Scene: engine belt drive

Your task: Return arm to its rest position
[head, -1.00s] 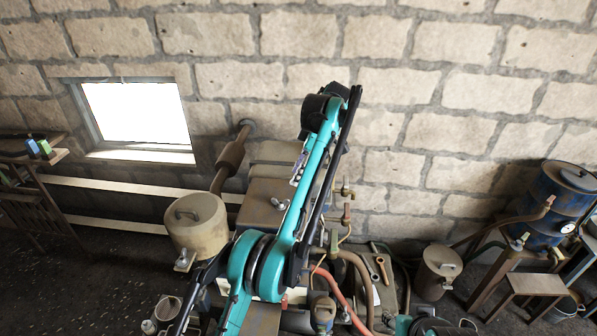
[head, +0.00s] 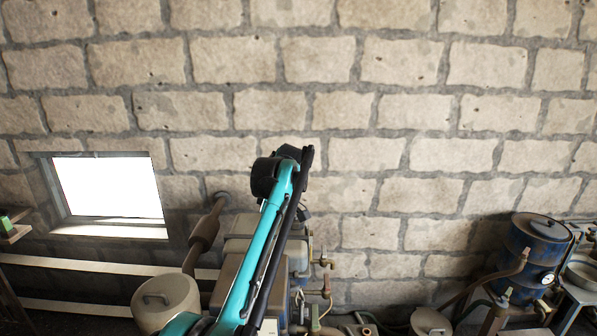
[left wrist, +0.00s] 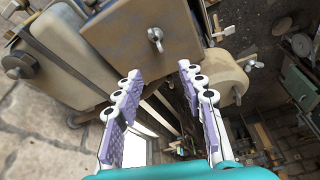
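A teal and black arm of mine (head: 268,235) rises from the bottom of the head view, its dark joint (head: 275,175) at the top in front of the wall. In the left wrist view my left gripper (left wrist: 160,77) is open, its two white and purple fingers apart with nothing between the tips. A brown metal box (left wrist: 140,40) of the engine lies beyond the fingertips; whether they touch it I cannot tell. In the head view I cannot make out the left gripper. My right gripper is in neither view.
The engine's metal box (head: 240,247) stands behind the arm. A beige canister (head: 165,303) stands left of it, a blue drum (head: 535,255) far right. A small window (head: 108,190) is in the block wall (head: 400,110). The upper middle in front of the wall is clear.

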